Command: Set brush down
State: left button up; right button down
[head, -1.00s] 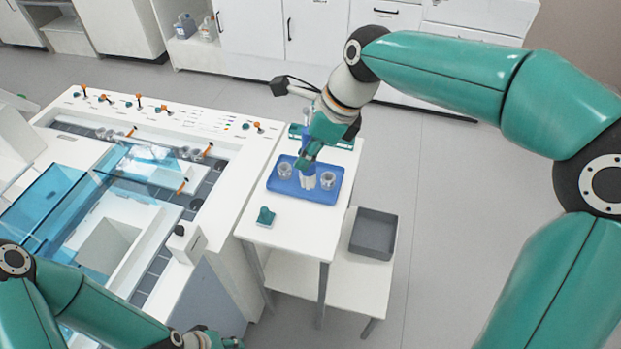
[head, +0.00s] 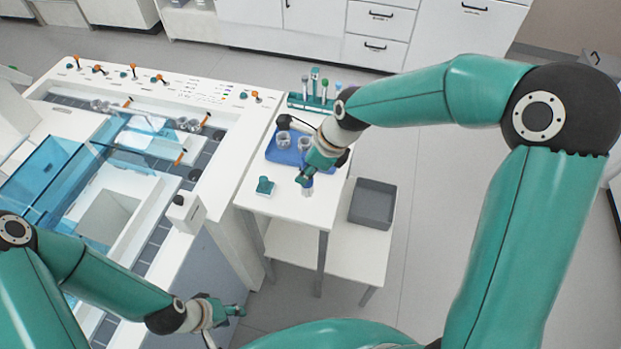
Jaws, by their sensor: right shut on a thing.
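My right gripper (head: 305,180) is over the front part of the small white table (head: 290,220), in front of the blue tray (head: 275,151). It is shut on a small pale thing (head: 307,191), mostly hidden by the fingers. It is too small to tell whether this is the brush, or whether it touches the table. A small teal block (head: 265,186) lies on the table to the left of the gripper. My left gripper (head: 236,311) is low, in front of the white machine and away from the table; its fingers are too small to read.
Glass cups (head: 284,140) stand in the blue tray. A teal rack (head: 297,102) with several upright tubes is behind it. A grey bin (head: 372,205) sits on the lower shelf at right. The machine (head: 240,125) borders the table's left side.

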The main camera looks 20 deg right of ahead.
jog(key=shift+f, duration=2)
jog(key=shift+f, duration=0.15)
jog(key=c, duration=1)
grip_release()
jog(key=shift+c, duration=0.2)
jog(key=v, duration=1.2)
